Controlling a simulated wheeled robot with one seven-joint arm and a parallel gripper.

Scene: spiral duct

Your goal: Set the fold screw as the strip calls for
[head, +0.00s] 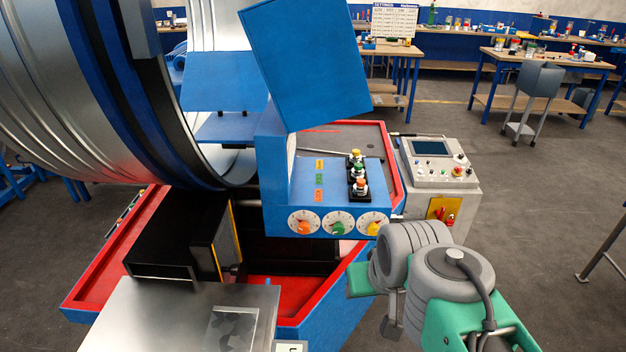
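A blue control box (280,185) on the duct machine carries three white dials in a row on its front edge. They have an orange knob (304,227), a green knob (338,228) and a yellow knob (373,228). Small yellow, green and red labels (318,180) sit above them, too small to read. I cannot tell which part is the fold screw. A board headed "SETTINGS" (394,21) stands at the back; its rows are unreadable. I cannot make out a separate metal strip. My grey and green arm fills the lower right; my gripper's fingers do not show.
A large ribbed duct (40,90) fills the left. A grey console (438,175) with a screen and red switch stands right of the machine. A metal table (165,315) is in front.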

